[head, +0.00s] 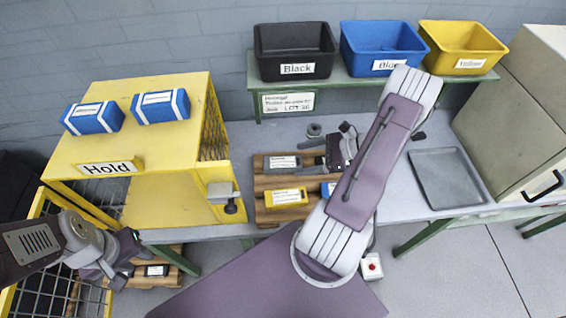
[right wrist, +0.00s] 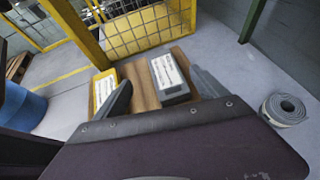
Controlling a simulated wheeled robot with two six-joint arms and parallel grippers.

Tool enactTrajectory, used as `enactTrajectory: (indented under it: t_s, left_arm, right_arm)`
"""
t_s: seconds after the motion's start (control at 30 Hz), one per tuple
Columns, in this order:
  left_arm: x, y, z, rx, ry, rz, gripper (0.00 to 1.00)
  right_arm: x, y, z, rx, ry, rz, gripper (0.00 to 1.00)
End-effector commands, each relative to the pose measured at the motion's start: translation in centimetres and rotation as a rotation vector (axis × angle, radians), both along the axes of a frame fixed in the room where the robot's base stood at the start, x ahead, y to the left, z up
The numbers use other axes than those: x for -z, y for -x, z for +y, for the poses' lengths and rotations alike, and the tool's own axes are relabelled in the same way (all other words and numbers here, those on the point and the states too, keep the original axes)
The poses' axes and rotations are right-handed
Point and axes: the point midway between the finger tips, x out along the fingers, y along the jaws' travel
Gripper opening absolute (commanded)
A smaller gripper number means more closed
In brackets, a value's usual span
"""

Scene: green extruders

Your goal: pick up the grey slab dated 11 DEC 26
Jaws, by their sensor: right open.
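A grey slab (head: 283,162) with a white label lies on a slatted wooden pallet (head: 261,182) on the bench. It also shows in the right wrist view (right wrist: 172,90). The date on its label is too small to read. My right gripper (head: 313,156) is open, just right of this slab in the head view. In the right wrist view its two fingers (right wrist: 162,92) stand apart, with the grey slab ahead between them. My left gripper (head: 118,272) hangs low at the left, near the yellow cage; its jaws are unclear.
A grey tape roll (head: 314,130) is behind. A yellow Hold stand (head: 185,150) rises at left. A grey tray (head: 447,178) lies at right.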

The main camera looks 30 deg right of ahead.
Motion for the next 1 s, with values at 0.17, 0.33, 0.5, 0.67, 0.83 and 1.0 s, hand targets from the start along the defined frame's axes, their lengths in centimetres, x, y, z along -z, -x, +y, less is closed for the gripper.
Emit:
enactTrajectory:
  t_s: [0.17,0.33,0.5,0.67,0.83,1.0]
  left_arm:
    - [-0.1,-0.1,0.0,0.0,0.0,-0.001,0.36]
    - [-0.8,0.0,0.0,0.0,0.0,-0.001,0.36]
    - [-1.1,0.0,0.0,0.0,0.0,-0.001,0.36]
    - [-1.0,0.0,0.0,0.0,0.0,0.0,0.36]
    - [-1.0,0.0,0.0,0.0,0.0,0.0,0.36]
    - [-1.0,0.0,0.0,0.0,0.0,-0.001,0.36]
  right_arm:
    - [0.5,-0.5,0.6,-0.001,0.0,0.001,0.83]
    - [2.2,-1.8,2.1,-0.004,-0.003,0.004,0.83]
    - [3.5,-3.1,3.5,-0.004,0.001,0.002,0.83]
    - [3.7,-3.3,3.6,-0.001,0.003,0.002,0.83]
    - [3.6,-3.3,3.6,-0.001,0.003,0.002,0.58]
    - [3.6,-3.3,3.6,-0.001,0.003,0.002,0.1]
